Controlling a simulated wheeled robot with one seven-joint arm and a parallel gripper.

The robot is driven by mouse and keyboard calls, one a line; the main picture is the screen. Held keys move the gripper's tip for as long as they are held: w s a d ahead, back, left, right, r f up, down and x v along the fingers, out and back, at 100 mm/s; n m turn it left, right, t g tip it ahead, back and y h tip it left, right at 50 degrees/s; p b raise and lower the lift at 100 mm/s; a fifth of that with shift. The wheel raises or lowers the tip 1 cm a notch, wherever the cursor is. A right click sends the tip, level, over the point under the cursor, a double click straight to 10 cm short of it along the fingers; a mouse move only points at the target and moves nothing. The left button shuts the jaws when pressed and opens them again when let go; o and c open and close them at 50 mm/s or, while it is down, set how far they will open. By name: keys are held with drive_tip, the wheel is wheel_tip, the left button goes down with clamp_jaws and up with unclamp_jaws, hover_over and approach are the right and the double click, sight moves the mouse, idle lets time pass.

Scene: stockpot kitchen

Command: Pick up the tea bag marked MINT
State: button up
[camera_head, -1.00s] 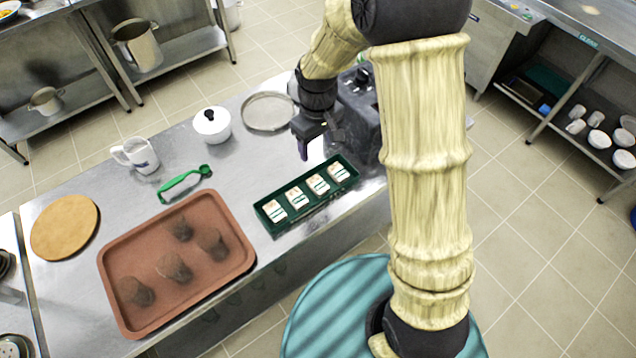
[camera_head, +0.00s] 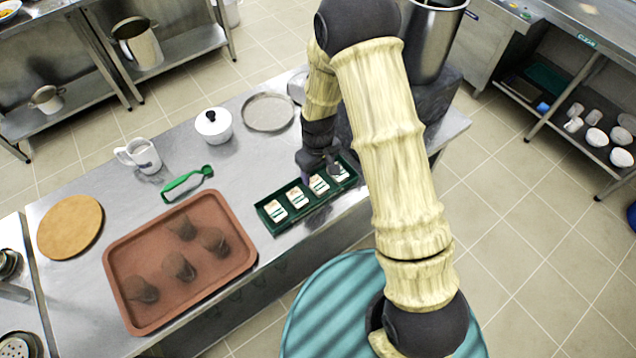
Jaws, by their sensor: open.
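A dark green tray (camera_head: 268,222) lies near the front edge of the steel counter, with several white tea bags in a row of compartments. The left tea bag (camera_head: 275,210), the second tea bag (camera_head: 297,197) and the third tea bag (camera_head: 319,184) show clearly; the rightmost tea bag (camera_head: 341,172) is partly covered by my gripper. Their print is too small to read, so I cannot tell which is marked MINT. My gripper (camera_head: 318,178) is open and low over the right half of the tray, by the two rightmost bags. Whether it touches anything cannot be told.
A terracotta-coloured tray (camera_head: 112,262) with several dark lumps, a green-handled tool (camera_head: 186,182), a white mug (camera_head: 143,156), a lidded white pot (camera_head: 213,126), a round board (camera_head: 70,226) and a metal ring-shaped dish (camera_head: 268,112) share the counter. A large steel pot (camera_head: 428,45) stands at the back right.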

sight(318, 183)
drive_tip(key=shift+f, duration=0.7)
drive_tip(key=shift+f+p, duration=0.4)
drive_tip(key=shift+p, duration=0.1)
drive_tip(key=shift+w+f+p, duration=0.1)
drive_tip(key=shift+f+p, duration=0.75)
drive_tip(key=shift+f, duration=1.35)
drive_tip(key=shift+c, duration=0.2)
drive_tip(key=c, duration=1)
